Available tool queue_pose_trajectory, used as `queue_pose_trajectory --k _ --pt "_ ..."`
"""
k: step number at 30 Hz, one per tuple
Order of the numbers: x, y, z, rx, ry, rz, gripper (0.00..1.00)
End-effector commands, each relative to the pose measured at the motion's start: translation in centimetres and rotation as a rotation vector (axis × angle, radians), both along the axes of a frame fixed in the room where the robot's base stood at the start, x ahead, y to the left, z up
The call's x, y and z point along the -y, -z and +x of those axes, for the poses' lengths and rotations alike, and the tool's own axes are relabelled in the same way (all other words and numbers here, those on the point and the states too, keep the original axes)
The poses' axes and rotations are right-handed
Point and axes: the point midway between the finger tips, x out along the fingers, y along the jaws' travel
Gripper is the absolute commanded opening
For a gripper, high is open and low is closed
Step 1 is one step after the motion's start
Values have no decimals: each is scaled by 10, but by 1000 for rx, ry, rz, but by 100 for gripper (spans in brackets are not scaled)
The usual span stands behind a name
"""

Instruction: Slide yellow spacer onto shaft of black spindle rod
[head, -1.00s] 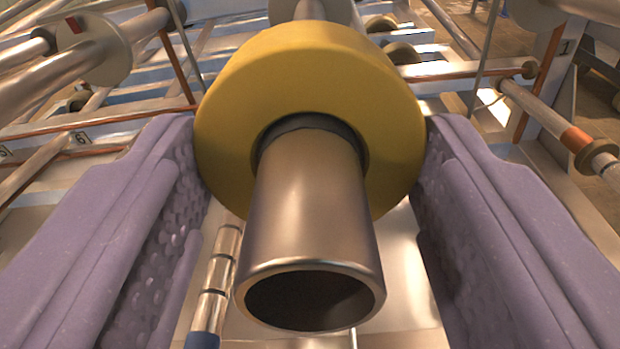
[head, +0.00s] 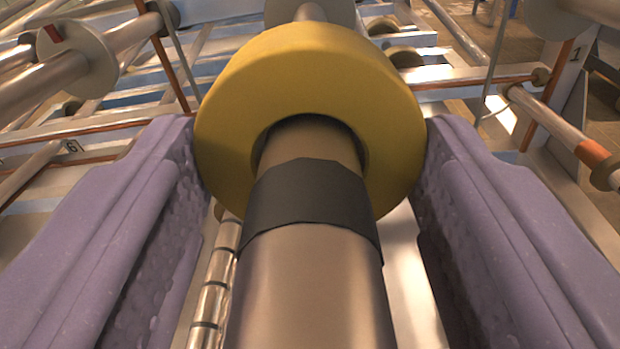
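The yellow spacer (head: 232,110) is a thick ring in the middle of the head view, held between the two purple fingers of my gripper (head: 310,150). The fingers press on its left and right sides. The metal shaft of the black spindle rod (head: 310,285) passes through the spacer's hole and runs toward the camera. A black band (head: 310,205) wraps the shaft on the near side of the spacer. The shaft's near end is out of the picture. The shaft shows again beyond the spacer, near a grey disc at the top.
Other metal rods with grey discs (head: 85,58) lie at the upper left. A rod with an orange band (head: 590,152) is at the right, by a post marked 1 (head: 565,48). A thin segmented metal rod (head: 215,285) runs close beside the left finger. Rails fill the background.

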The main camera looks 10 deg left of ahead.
Motion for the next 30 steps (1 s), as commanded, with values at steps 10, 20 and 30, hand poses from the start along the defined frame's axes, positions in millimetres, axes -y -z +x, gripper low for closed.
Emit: queue_pose_trajectory --k 10,20,30 --pt "0 1 6 -1 0 0 76" --pt "0 1 6 -1 0 0 92" --pt "0 -6 -43 -2 0 0 92"
